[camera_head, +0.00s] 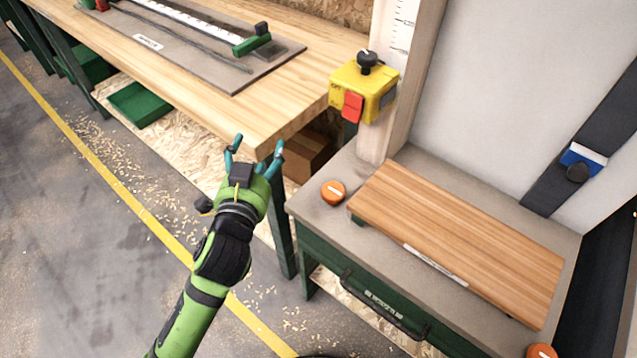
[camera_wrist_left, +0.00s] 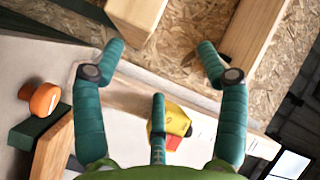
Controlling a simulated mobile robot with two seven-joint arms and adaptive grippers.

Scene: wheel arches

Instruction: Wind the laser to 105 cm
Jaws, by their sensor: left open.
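A yellow box (camera_head: 347,92) with a black knob (camera_head: 368,60) on top and a red button (camera_head: 352,107) on its front is mounted on a pale wooden post with a ruled scale (camera_head: 404,22). I take it for the laser. The scale's figures are too small to read. My left gripper (camera_head: 258,146) is open and empty, to the left of the box and lower in the picture, by the workbench's corner, apart from the box. In the left wrist view, the yellow box (camera_wrist_left: 178,120) shows partly hidden behind one finger. My right gripper is not in view.
A wooden workbench (camera_head: 290,100) stands at upper left, carrying a grey board (camera_head: 200,62) with a green clamp. Right, a green cabinet carries a wooden board (camera_head: 460,235) and orange knobs (camera_head: 333,192). A blue block (camera_head: 583,156) sits on a dark rail.

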